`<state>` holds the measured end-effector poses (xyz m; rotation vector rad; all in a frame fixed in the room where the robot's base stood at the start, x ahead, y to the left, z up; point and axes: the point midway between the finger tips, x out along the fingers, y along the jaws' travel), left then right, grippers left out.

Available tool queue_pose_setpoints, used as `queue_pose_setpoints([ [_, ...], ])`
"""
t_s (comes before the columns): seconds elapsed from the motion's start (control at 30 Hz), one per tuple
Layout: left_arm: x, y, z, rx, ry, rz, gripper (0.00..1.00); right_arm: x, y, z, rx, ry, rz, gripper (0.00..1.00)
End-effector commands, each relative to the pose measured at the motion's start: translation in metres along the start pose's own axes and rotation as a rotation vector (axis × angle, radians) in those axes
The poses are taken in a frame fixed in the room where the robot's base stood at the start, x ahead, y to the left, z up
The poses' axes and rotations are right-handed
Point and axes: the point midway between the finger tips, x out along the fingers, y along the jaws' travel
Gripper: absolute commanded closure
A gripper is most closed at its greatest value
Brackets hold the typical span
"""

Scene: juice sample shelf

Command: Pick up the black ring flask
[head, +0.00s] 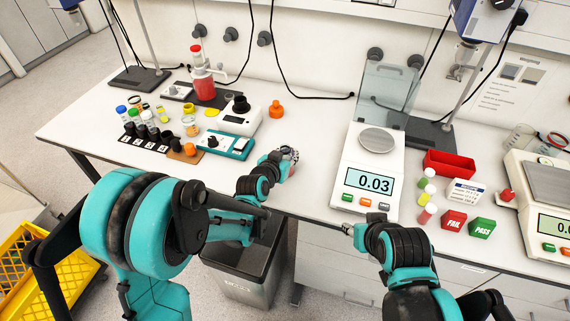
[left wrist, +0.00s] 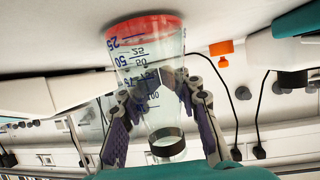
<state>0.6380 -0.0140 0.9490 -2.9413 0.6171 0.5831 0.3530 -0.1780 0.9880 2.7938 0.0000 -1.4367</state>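The black ring flask (left wrist: 150,60) is clear cone-shaped glass with dark blue volume marks, red liquid at its base and a black ring (left wrist: 166,140) around its narrow neck. The left wrist picture is upside down, so its base shows at the top, close to the white bench. My left gripper (left wrist: 155,88) has one finger against each side of the glass and looks shut on it. In the head view the left gripper (head: 289,154) is at the bench's front; the flask is hard to make out there. My right gripper (head: 348,229) is before the scale, its fingers too small to read.
A scale (head: 368,183) reading 0.03 stands to the right, with a red tray (head: 449,164) and FAIL (head: 453,221) and PASS (head: 481,228) blocks beyond it. Several small vials and a teal device (head: 228,145) stand left. An orange knob-like piece (head: 276,109) sits behind. The bench between is clear.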

Motion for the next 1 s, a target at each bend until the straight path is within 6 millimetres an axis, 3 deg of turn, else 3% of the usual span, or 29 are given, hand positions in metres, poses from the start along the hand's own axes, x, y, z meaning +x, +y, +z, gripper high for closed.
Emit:
queue_pose_setpoints([
  [0.57, -0.001, 0.0, -0.002, 0.0, -0.002, 0.001, 1.0, -0.001, 0.0, -0.001, 0.0, 0.0, 0.0, 0.6],
  [1.0, -0.015, 0.0, -0.036, 0.0, -0.001, 0.001, 1.0, -0.017, 0.0, -0.012, 0.0, 0.0, 0.0, 0.6],
])
